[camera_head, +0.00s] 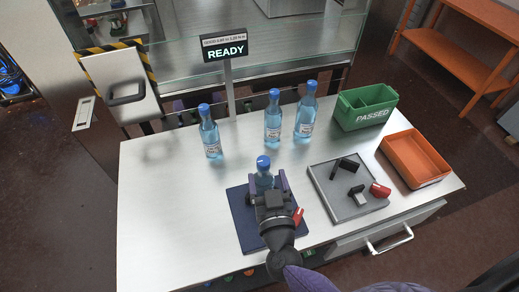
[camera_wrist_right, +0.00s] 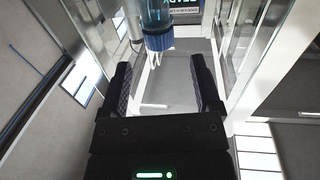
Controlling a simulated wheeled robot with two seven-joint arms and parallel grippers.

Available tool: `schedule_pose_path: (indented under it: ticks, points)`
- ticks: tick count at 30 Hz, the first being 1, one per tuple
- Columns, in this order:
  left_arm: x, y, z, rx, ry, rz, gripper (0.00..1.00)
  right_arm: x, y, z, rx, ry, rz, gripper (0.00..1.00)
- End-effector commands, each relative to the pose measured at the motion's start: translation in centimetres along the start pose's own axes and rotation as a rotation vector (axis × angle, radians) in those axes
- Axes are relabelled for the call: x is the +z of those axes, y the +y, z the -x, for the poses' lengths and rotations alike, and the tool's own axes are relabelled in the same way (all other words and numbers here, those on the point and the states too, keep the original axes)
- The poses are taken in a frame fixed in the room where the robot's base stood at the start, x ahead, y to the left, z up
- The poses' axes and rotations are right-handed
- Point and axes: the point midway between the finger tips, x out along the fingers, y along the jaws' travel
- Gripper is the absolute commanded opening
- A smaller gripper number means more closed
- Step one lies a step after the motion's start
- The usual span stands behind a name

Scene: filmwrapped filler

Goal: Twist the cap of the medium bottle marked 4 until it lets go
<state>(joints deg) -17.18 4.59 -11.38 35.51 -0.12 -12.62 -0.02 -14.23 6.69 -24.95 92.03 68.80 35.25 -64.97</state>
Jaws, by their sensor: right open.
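A clear blue bottle with a blue cap (camera_head: 263,163) stands upright on a dark blue mat (camera_head: 242,217). Its label is hidden behind my right gripper (camera_head: 266,181), which is open, with one finger on each side of the bottle's picture position. In the right wrist view the blue cap (camera_wrist_right: 159,42) shows inverted at the top, past the open fingers (camera_wrist_right: 161,75) and not gripped. Three more capped bottles stand behind: one at left (camera_head: 210,137), one in the middle (camera_head: 272,122), one at right (camera_head: 305,115). Their label marks are too small to read. My left gripper is not seen.
A grey tray (camera_head: 325,190) with black parts and a red piece lies right of the mat. A green PASSED bin (camera_head: 362,118) and an orange bin (camera_head: 418,170) stand further right. A READY sign (camera_head: 226,51) rises behind. The table's left side is clear.

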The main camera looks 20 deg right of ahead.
Motion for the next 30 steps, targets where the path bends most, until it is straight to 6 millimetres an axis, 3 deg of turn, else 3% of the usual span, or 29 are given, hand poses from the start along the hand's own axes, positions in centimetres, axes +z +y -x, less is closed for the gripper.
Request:
schedule_pose_path:
  ticks: [3,9,21,30]
  points:
    - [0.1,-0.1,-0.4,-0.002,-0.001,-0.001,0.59,0.1,0.0,-3.0,-0.001,0.003,0.000,0.81]
    - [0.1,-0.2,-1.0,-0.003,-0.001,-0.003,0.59,0.2,0.0,-6.2,-0.002,0.001,0.000,0.81]
    - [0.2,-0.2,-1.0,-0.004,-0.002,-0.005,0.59,0.1,0.0,-7.2,-0.002,0.000,0.000,0.79]
    - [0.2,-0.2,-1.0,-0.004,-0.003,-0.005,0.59,0.1,0.0,-7.2,-0.002,0.000,0.000,0.16]
